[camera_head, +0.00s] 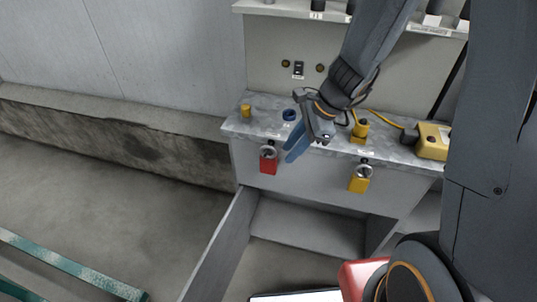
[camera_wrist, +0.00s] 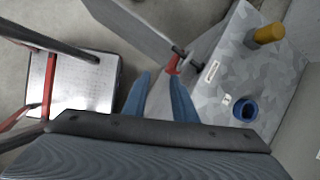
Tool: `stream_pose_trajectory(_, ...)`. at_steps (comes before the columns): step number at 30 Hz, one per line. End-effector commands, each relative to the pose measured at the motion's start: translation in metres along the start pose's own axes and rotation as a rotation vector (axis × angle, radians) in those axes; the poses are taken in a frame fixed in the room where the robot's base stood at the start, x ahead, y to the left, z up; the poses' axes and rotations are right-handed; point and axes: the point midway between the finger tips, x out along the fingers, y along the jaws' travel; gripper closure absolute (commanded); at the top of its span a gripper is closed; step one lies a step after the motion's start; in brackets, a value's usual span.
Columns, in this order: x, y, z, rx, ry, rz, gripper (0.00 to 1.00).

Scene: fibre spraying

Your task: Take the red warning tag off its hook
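The red warning tag (camera_head: 268,167) hangs by a grey ring from a hook on the front face of the grey bench, left of the yellow tag. It also shows in the wrist view (camera_wrist: 174,66), small and seen from above, just beyond the right fingertip. My gripper (camera_head: 291,154) has blue fingers pointing down, just right of the red tag in the head view. In the wrist view my gripper (camera_wrist: 159,77) has its two fingers apart with nothing between them. The dark hook peg (camera_wrist: 180,51) sticks out from the bench edge at the tag.
A yellow tag (camera_head: 359,185) hangs farther right on the same bench front. The speckled bench top (camera_head: 260,122) holds a blue ring (camera_head: 289,115), a yellow cylinder (camera_head: 246,111) and a yellow box (camera_head: 433,141). An open grey door (camera_head: 222,243) stands below the red tag.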

Motion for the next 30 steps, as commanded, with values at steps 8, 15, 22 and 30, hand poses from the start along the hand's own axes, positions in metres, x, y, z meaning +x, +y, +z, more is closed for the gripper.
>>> stream_pose_trajectory(8, 0.008, -0.032, 0.003, 0.378, -0.065, -0.066, 0.75)
stream_pose_trajectory(15, 0.042, -0.035, 0.004, 0.396, -0.068, -0.067, 0.75)
stream_pose_trajectory(22, 0.069, -0.038, 0.006, 0.395, -0.069, -0.070, 0.75)
stream_pose_trajectory(30, 0.083, -0.038, 0.006, 0.393, -0.068, -0.069, 0.75)
